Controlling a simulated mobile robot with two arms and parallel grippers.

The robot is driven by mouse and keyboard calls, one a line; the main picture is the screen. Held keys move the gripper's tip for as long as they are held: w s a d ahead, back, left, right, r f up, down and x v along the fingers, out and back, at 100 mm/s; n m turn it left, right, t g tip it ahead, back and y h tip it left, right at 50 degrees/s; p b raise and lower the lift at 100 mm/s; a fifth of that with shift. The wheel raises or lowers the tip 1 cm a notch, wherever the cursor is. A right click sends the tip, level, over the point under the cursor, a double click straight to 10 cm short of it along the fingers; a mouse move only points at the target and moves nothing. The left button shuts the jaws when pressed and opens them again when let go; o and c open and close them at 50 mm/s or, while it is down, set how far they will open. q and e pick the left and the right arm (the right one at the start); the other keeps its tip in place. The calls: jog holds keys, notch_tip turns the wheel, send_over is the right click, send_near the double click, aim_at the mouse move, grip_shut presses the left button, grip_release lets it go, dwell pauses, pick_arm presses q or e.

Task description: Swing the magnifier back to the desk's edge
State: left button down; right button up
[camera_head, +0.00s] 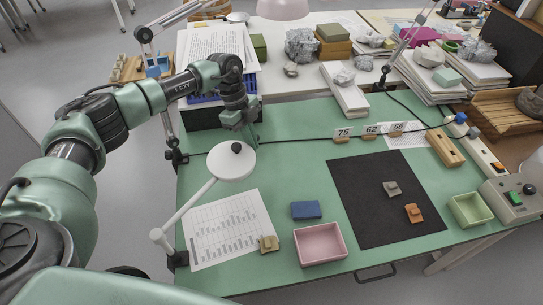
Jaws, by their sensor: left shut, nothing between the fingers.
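The magnifier (231,165) has a round white head with a dark knob on its upper rim. Its thin white arm runs down left to a clamp on the desk's left edge. The head hangs over the green desk (300,130), beyond the printed sheet. My left gripper (254,143) points down just behind the head, shut and empty. I cannot tell whether its fingers touch the head. My right gripper is not in view.
A black mat (375,180) holds two small sherds. A pink tray (320,243), a blue block (306,209) and a green tray (470,209) stand nearby. The printed sheet (225,230) lies at the left.

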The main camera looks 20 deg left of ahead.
pick_arm(q)
jog(key=a+n+t+p, duration=0.2)
jog(key=a+n, duration=0.4)
jog(key=a, duration=0.9)
jog(key=shift+a+n+p, duration=0.3)
jog(key=shift+n+p, duration=0.1)
jog(key=shift+p, duration=0.05)
